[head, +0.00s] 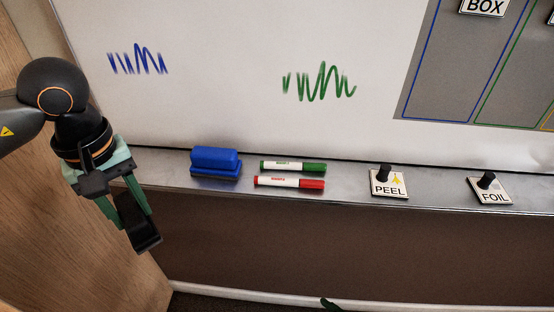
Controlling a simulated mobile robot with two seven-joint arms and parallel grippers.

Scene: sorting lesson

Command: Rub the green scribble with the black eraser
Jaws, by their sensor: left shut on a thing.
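The green scribble (320,84) is on the whiteboard, right of a blue scribble (138,62). My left gripper (140,222) is at the left, in front of the left end of the ledge and the wood panel, well away from the green scribble. Its green fingers point down and are shut on a black block, which looks like the black eraser (146,238). The fingers hide part of it. A small dark green tip at the bottom edge may be my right gripper (329,304); the rest is outside the view.
A blue eraser (215,162) lies on the ledge (350,193) beside a green marker (293,166) and a red marker (290,182). Signs reading PEEL (389,184) and FOIL (491,189) are farther right. The whiteboard (225,60) is bare between the scribbles; a grey panel (445,80) is at right.

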